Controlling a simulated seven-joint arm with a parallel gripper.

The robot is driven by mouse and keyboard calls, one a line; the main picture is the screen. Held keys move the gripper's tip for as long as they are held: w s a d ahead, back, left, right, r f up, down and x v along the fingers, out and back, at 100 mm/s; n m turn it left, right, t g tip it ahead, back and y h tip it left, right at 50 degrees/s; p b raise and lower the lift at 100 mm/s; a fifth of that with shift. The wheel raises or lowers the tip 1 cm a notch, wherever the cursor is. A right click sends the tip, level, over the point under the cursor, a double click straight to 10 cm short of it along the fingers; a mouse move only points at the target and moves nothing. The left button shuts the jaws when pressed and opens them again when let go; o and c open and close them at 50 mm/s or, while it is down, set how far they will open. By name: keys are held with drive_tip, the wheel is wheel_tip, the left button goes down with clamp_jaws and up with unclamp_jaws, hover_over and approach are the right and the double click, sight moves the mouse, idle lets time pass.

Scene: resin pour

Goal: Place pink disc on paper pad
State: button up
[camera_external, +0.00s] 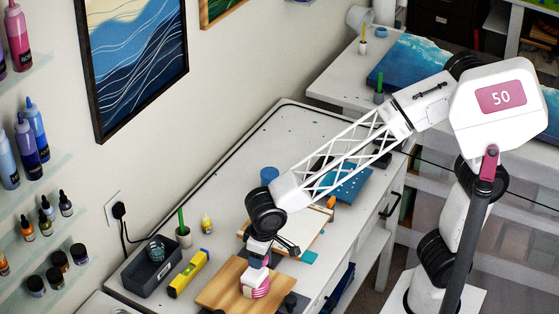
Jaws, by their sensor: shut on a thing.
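My gripper (257,272) points down over a wooden board (225,286) near the front of the white table. It is shut on the pink disc (256,286), which shows pink with pale bands at the fingertips. The disc is on or just above the board; I cannot tell if it touches. A pale, flat sheet with a tan edge (306,228), which looks like the paper pad, lies behind and to the right of the gripper. My forearm hides part of it.
A dark grey bin (150,272), a yellow level (188,272), a small yellow bottle (206,223) and a pot with a green stick (183,232) stand left of the board. A blue cup (269,174) and a blue panel (350,183) are farther back. The far left tabletop is mostly clear.

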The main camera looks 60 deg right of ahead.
sight(254, 278)
drive_tip(key=shift+w+a+f, duration=0.1)
drive_tip(key=shift+w+a, duration=0.4)
drive_tip(key=shift+w, duration=0.15)
drive_tip(key=shift+f, duration=1.75)
drive_tip(key=o, duration=0.9)
drive_tip(key=shift+f, duration=0.15)
drive_tip(key=shift+r, duration=0.2)
drive_tip(key=r, duration=0.4)
drive_tip(key=s+r, duration=0.1)
drive_tip(key=r, duration=0.7)
drive_tip(key=shift+s+d, duration=0.1)
drive_tip(key=shift+s, duration=0.15)
drive_tip(key=shift+f, duration=0.1)
